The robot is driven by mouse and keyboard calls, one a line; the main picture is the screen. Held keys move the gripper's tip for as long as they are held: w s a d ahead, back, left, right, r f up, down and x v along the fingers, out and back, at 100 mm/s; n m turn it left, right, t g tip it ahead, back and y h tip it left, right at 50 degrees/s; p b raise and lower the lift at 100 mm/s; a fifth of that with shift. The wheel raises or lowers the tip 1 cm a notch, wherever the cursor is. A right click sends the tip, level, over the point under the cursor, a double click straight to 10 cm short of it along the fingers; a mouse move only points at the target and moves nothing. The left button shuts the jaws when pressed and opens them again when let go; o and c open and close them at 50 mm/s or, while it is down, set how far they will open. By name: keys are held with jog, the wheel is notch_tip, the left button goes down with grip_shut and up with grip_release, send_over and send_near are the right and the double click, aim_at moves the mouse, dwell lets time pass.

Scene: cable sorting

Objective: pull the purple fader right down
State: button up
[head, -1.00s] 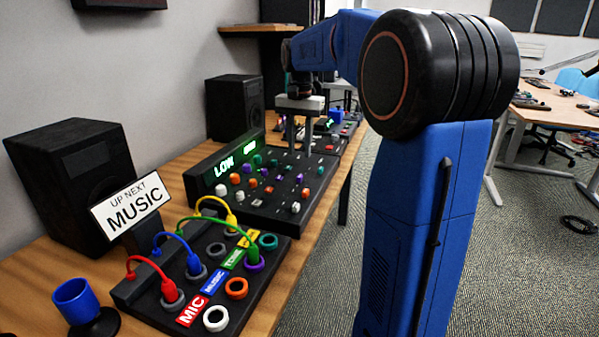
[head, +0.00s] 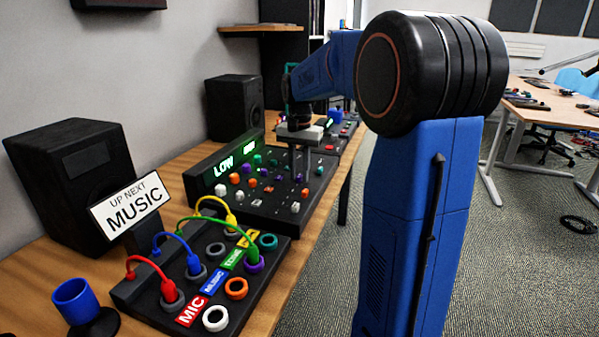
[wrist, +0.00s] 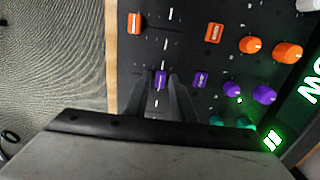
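The purple fader (wrist: 160,79) shows in the wrist view as a small purple cap with a pale line, on the black mixer (wrist: 180,50). Whether a finger touches the cap cannot be told. In the head view my gripper (head: 299,176) is low over the mixer (head: 243,205), and its fingers partly hide the faders.
Purple knobs (wrist: 265,95) are to the right. The patch panel (head: 262,290) with coloured cables stands nearer in the head view. Speakers (head: 75,185) line the wall.

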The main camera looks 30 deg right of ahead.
aim_at(313, 184)
grip_shut()
jog(key=shift+s+d, duration=0.7)
jog(key=shift+s, duration=0.2)
jog(key=shift+s+d, duration=0.65)
jog(key=shift+s, duration=0.2)
jog(key=shift+o, duration=1.8)
grip_release()
notch_tip(313, 184, up, 17)
jog(key=shift+r, duration=0.2)
jog(key=shift+s, duration=0.1)
